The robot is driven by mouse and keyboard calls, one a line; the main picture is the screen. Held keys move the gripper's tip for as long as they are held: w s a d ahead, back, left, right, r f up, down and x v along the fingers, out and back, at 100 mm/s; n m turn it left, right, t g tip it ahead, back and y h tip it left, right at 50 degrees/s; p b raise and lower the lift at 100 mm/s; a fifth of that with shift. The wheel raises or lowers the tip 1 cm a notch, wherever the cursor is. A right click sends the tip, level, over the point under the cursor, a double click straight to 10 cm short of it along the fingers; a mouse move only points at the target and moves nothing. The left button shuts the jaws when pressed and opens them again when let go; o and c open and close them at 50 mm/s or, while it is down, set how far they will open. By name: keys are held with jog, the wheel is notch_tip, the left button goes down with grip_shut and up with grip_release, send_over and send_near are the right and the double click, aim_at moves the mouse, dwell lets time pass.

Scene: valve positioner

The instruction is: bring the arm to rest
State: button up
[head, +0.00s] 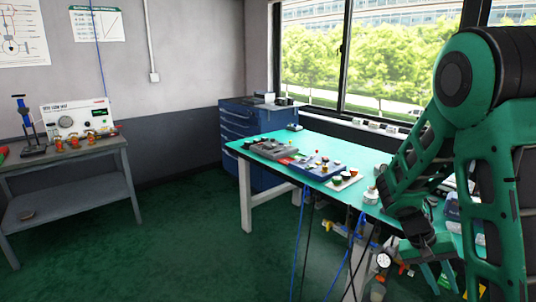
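My green and black arm fills the right side of the head view. It is folded, with a large round joint at the top right and a forearm slanting down in front of the workbench's right part. My gripper (438,272) hangs low at the arm's end, in front of the workbench's near edge and lower than its top.
The green-topped workbench (285,149) carries trays and small parts. Hoses, a gauge (383,260) and fittings hang at its front, close to my gripper. A blue drawer cabinet (240,130) stands behind. A grey side table (75,158) stands left. The floor between is clear.

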jog(key=s+a+r+t+y, duration=0.1)
jog(key=s+a+r+y, duration=0.2)
jog(key=s+r, duration=0.3)
jog(key=s+a+r+t+y, duration=0.1)
jog(key=s+a+r+y, duration=0.2)
jog(key=s, duration=1)
notch_tip(320, 180, up, 3)
jog(key=shift+s+a+r+t, duration=0.1)
jog(key=shift+s+a+t, duration=0.3)
jog(key=shift+a, duration=0.35)
jog(key=shift+w+f, duration=0.25)
jog(key=shift+w, duration=0.35)
